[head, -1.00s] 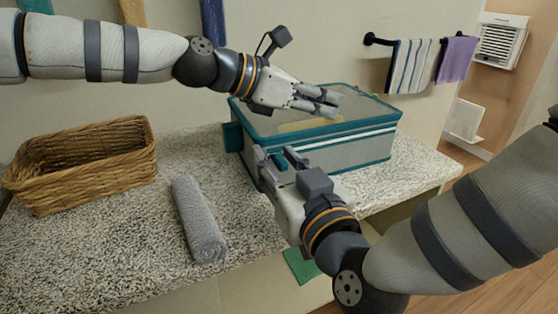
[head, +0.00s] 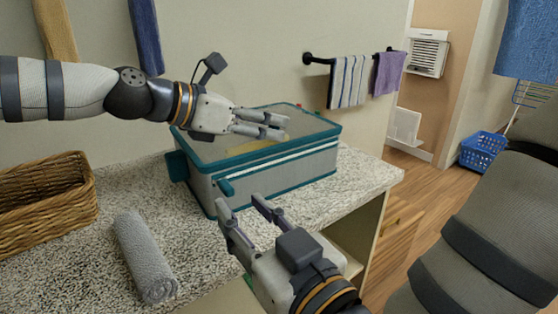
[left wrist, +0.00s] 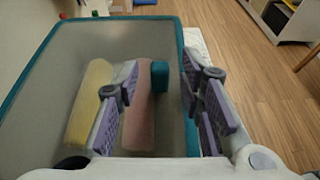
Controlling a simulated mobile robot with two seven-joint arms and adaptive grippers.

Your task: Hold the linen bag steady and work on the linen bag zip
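The linen bag (head: 285,168) is a grey box-shaped bag with teal edging and a see-through top, standing on the speckled counter. Rolled towels show through its top in the left wrist view, one yellow (left wrist: 92,100) and one pink (left wrist: 139,105). White zip lines run along its front upper edge. A teal tab (head: 226,187), seemingly the zip pull, sits near the front left corner. My left gripper (head: 284,127) is over the bag's top, fingers apart with nothing clearly between them; contact is unclear. My right gripper (head: 238,202) is open and empty, just in front of the tab.
A wicker basket (head: 45,215) and a rolled grey towel (head: 145,258) lie left of the bag. The counter (head: 365,175) ends to the right and in front. Towels hang on a wall rail behind. A blue basket (head: 482,150) stands on the floor.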

